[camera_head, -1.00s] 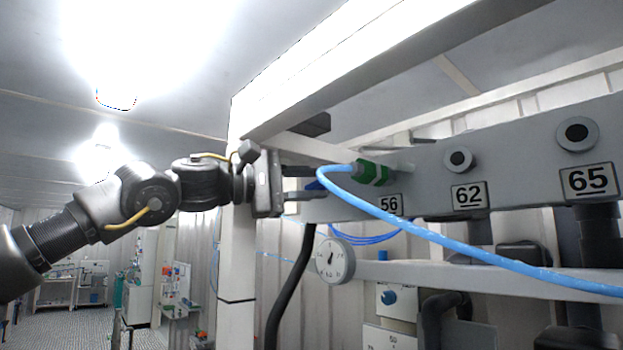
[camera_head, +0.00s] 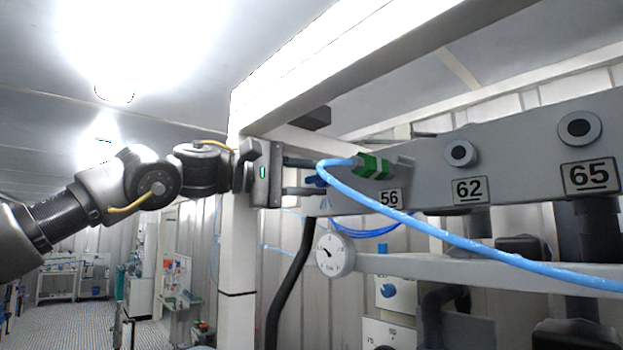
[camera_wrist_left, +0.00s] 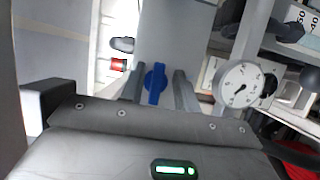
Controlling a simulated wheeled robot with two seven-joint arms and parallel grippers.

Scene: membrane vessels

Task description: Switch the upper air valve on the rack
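The upper air valve has a blue handle (camera_head: 316,181) at the left end of the grey rack beam (camera_head: 430,180). It also shows in the left wrist view (camera_wrist_left: 155,84), standing lengthwise between the fingers. My left gripper (camera_head: 308,177) faces it, with one finger above and one below. In the left wrist view the fingers (camera_wrist_left: 158,78) are open, with a gap visible on each side of the handle. Part of the handle is hidden by the fingers in the head view. My right gripper is not in view.
A light blue hose (camera_head: 440,235) runs from a green fitting (camera_head: 371,166) across the front of the rack. A round gauge (camera_head: 335,254) sits below the valve. A white post (camera_head: 237,260) stands behind my gripper. A lower blue knob (camera_head: 388,290) is below the beam.

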